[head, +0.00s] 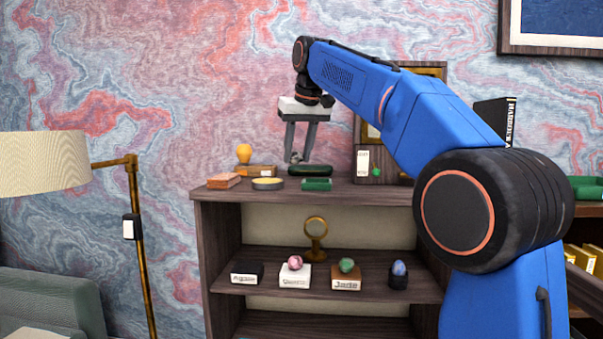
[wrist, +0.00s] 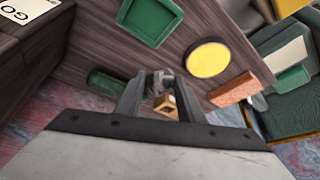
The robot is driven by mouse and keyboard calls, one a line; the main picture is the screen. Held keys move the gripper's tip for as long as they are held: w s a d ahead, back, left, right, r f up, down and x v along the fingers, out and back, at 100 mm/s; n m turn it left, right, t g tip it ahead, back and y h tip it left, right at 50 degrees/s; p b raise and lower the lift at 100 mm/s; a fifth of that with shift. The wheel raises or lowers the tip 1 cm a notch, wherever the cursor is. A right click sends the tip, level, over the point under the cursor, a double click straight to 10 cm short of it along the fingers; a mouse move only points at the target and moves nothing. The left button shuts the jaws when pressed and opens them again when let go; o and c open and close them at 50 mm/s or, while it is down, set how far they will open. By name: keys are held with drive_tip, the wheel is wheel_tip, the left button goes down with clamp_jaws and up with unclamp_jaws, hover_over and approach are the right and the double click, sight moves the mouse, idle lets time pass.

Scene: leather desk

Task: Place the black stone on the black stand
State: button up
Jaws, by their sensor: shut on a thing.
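My gripper (head: 293,158) hangs fingers down above the top of the wooden shelf unit. In the wrist view its fingertips (wrist: 158,84) are shut on a small grey, mottled rounded thing (wrist: 163,80), which looks like the black stone. The fingers hide part of it. A black stand (head: 258,270) with a white "Agate" label sits at the left of the middle shelf, with no stone on it. It is well below my gripper and to its left. Another dark stand (head: 398,283) at the right of that shelf carries a blue stone (head: 398,268).
Beside the Agate stand are a pink stone (head: 295,262) on a white stand and a green stone (head: 346,265) on a brown stand. A brass ornament (head: 316,238) stands behind. Green trays (head: 317,184), a yellow-topped dish (head: 268,184) and a brick-coloured block (head: 224,180) lie on top.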

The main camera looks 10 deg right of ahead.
sight(295, 184)
drive_tip(key=shift+f, duration=2.65)
drive_tip(key=shift+f, duration=0.1)
drive_tip(key=o, duration=0.8)
